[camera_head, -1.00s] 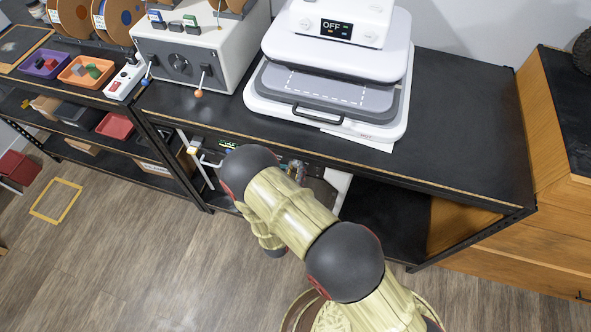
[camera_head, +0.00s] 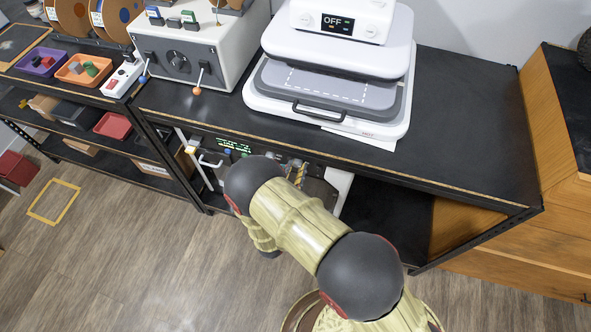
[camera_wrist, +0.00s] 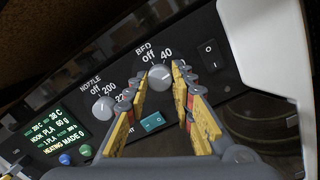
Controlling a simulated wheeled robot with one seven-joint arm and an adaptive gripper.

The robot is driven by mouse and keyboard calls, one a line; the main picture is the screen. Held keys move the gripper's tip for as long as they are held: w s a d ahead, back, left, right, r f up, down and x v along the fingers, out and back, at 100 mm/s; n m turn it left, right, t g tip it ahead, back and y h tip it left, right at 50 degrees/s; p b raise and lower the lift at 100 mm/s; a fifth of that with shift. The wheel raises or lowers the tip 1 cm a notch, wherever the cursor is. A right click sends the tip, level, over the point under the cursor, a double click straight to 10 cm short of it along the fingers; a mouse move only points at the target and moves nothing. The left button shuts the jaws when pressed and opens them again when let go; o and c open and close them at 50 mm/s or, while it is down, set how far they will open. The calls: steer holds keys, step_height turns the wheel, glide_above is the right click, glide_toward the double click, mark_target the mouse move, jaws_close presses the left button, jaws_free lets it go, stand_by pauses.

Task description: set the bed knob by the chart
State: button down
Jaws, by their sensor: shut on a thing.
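The bed knob (camera_wrist: 160,77) is a grey round knob on the dark printer panel, under the label BED, with "off" and "40" printed around it. My gripper (camera_wrist: 161,82) has its yellow fingers on either side of this knob and is shut on it. The fingers hide part of the dial's lower markings. In the head view, my gripper (camera_head: 297,172) shows only in part beyond my arm, at the printer (camera_head: 342,187) under the bench. I cannot make out a chart or read the knob's pointer surely.
The nozzle knob (camera_wrist: 103,108) is left of the bed knob, with a lit screen (camera_wrist: 60,127) beyond it. A teal switch (camera_wrist: 152,122) is below and a black rocker switch (camera_wrist: 209,55) to the right. The bench top (camera_head: 465,130) overhangs the printer.

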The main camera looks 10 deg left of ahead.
steer(key=shift+f+m, duration=0.1)
steer(key=shift+m, duration=0.4)
steer(key=c, duration=1.5)
jaws_free()
steer(key=shift+s, duration=0.1)
steer(key=s+a+f, duration=0.1)
steer(key=s, duration=1)
steer(key=shift+s, duration=0.35)
